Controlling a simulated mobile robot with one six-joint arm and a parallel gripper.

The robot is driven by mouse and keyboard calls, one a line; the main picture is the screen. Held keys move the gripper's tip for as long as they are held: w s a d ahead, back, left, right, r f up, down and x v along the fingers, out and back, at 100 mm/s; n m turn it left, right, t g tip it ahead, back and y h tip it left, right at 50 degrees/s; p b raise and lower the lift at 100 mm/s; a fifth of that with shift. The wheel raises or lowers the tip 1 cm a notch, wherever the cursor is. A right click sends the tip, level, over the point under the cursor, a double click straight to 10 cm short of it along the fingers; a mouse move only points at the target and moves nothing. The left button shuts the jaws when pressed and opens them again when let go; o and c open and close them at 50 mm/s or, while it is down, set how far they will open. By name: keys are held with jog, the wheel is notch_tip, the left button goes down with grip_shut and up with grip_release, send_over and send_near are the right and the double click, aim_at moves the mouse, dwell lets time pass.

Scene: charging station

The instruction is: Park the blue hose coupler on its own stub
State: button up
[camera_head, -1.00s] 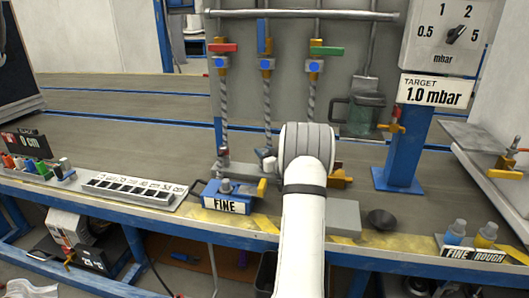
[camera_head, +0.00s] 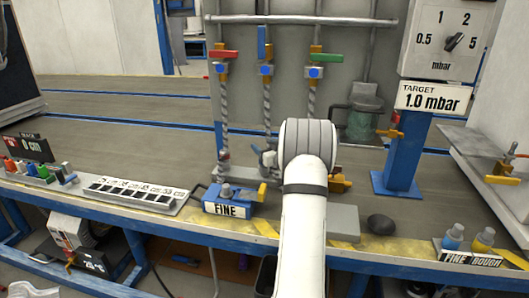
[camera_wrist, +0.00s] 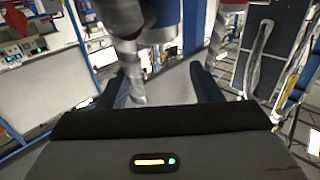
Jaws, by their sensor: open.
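The middle braided hose (camera_head: 267,105) hangs from the valve with the blue handle (camera_head: 262,45). Its lower end is near a grey fitting (camera_head: 265,155) just left of my wrist; I cannot make out a blue coupler or tell which stub is its own. My gripper is hidden behind my wrist in the head view. In the wrist view my gripper (camera_wrist: 165,88) is open, with its two dark fingers spread apart. A blurred braided hose (camera_wrist: 136,80) shows between the fingers, and a large grey and blue cylinder (camera_wrist: 165,25) lies beyond. Contact with the fingers cannot be judged.
Hoses also hang from the red-handled valve (camera_head: 223,56) and the green-handled valve (camera_head: 322,57). A blue FINE box (camera_head: 228,197) stands front left of my wrist. A grey block (camera_head: 343,222) and a dark bowl (camera_head: 381,224) lie right. The bench behind left is clear.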

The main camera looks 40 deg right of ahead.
notch_tip(320, 180, up, 6)
jog(key=shift+f+p, duration=0.2)
jog(key=shift+p, duration=0.6)
jog(key=shift+r, duration=0.15)
jog(key=a+r+m+g+h+p, duration=0.1)
jog(key=a+r+g+h+p, duration=0.15)
jog(key=a+r+p, duration=0.85)
jog(key=s+a+r+g+p, duration=0.55)
jog(key=s+a+r, duration=0.25)
jog(key=a+r, duration=0.2)
jog(key=s+a+r+n+g+y+p, duration=0.1)
jog(key=s+a+r+g+y+p, duration=0.1)
jog(key=s+a+p, duration=0.5)
jog(key=s+a+r+n+g+y+p, duration=0.1)
jog(key=s+a+r+g+p, duration=0.3)
jog(key=s+a, duration=1)
jog(key=s+g+y+p, duration=0.1)
jog(key=s+p, duration=0.1)
jog(key=s, duration=0.6)
jog(key=shift+s+a+r+p, duration=0.15)
jog(key=shift+a+r+p, duration=0.1)
jog(key=shift+a+p, duration=0.15)
